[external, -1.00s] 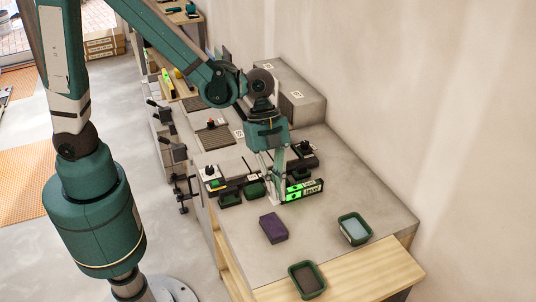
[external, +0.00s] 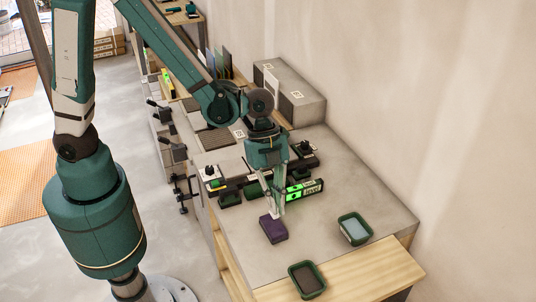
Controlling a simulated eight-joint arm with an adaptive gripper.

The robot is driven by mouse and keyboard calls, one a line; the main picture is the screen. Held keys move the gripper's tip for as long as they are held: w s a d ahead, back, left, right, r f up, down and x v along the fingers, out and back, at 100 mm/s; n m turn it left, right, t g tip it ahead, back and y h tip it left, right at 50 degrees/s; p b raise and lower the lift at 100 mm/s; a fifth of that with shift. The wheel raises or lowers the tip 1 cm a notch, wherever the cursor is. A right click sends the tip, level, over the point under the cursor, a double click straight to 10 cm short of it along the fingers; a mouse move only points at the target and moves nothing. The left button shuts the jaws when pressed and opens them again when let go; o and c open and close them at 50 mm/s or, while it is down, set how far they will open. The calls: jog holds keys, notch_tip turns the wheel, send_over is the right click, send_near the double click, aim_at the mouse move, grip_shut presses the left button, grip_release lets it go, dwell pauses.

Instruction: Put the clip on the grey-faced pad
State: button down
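My gripper (external: 277,212) points down just above the far edge of a purple block (external: 273,231) on the grey bench top. The fingers are small here, and I cannot tell whether they are open or shut. I cannot make out the clip for certain; a small pale spot shows around the fingertips. A green-rimmed pad with a pale blue-grey face (external: 356,230) lies to the right of the purple block. Another green-rimmed pad with a dark brownish face (external: 307,280) lies nearer the front, by the wooden edge.
A black and bright green level (external: 305,189) lies just behind my gripper. Dark fixtures with knobs (external: 211,173) and small green blocks stand to its left. A grey box (external: 293,95) stands by the wall. The bench between the purple block and the pads is clear (external: 312,240).

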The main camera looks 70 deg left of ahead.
jog(key=shift+f, duration=2.05)
jog(key=shift+f+b, duration=0.2)
jog(key=shift+b, duration=0.15)
jog(key=c, duration=2.7)
grip_release()
jog(key=shift+r, duration=0.2)
jog(key=shift+p+v, duration=0.65)
jog(key=shift+v, duration=5.35)
jog(key=shift+a, duration=0.1)
